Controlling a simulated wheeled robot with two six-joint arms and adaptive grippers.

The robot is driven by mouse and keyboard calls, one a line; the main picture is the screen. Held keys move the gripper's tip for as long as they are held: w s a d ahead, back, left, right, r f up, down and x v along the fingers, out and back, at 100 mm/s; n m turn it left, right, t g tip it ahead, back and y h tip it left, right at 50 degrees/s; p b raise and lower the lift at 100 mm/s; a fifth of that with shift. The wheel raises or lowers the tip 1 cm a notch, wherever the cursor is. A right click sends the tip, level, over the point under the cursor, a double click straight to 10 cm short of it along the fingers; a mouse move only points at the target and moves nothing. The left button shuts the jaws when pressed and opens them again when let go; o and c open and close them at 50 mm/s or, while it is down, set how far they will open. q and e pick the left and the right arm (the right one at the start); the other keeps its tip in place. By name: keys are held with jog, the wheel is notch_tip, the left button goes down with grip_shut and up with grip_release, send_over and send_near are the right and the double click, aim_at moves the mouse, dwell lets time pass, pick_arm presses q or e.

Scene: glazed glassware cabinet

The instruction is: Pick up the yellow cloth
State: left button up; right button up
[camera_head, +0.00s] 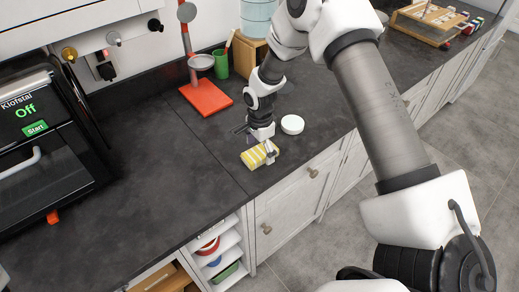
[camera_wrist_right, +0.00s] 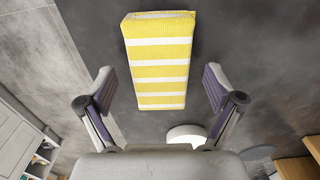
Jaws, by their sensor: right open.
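The yellow cloth (camera_head: 254,158) with white stripes lies folded into a block on the dark countertop, near its front edge in the head view. In the right wrist view the yellow cloth (camera_wrist_right: 158,62) fills the upper middle. My right gripper (camera_head: 262,152) is over the cloth in the head view and hides part of it. In the right wrist view my right gripper (camera_wrist_right: 160,87) is open, with one finger to each side of the cloth's lower end. Gaps show between the fingers and the cloth. My left gripper is not in view.
A round white object (camera_head: 292,124) stands close to the right gripper. A red-based stand (camera_head: 206,98) and a green cup (camera_head: 221,64) are behind. An appliance (camera_head: 40,150) with a screen is at the left. The counter between it and the cloth is clear.

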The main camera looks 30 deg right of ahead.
jog(key=shift+w+f, duration=0.2)
jog(key=shift+f, duration=0.2)
jog(key=shift+s+r, duration=0.2)
jog(key=shift+s, duration=0.05)
jog(key=c, duration=1.2)
jog(key=shift+r, duration=0.1)
jog(key=shift+w+r+b, duration=0.2)
jog(key=shift+r+b, duration=0.35)
jog(key=shift+s+a+r+b, duration=0.1)
jog(key=shift+r+b, duration=0.2)
jog(key=shift+r, duration=0.2)
jog(key=shift+s+a+r+b, duration=0.1)
jog(key=shift+r+b, duration=0.15)
jog(key=shift+r, duration=0.2)
jog(key=s+a+b, duration=0.1)
jog(key=s+a, duration=0.2)
jog(key=a, duration=0.1)
jog(key=s+a+r+b, duration=0.1)
jog(key=s+a, duration=0.1)
jog(key=a, duration=0.2)
jog(key=s+a+b, duration=0.2)
jog(key=s+a, duration=0.1)
jog(key=a, duration=0.1)
jog(key=shift+s+r, duration=0.3)
jog(key=shift+s+a+r, duration=0.1)
jog(key=shift+s+a, duration=0.2)
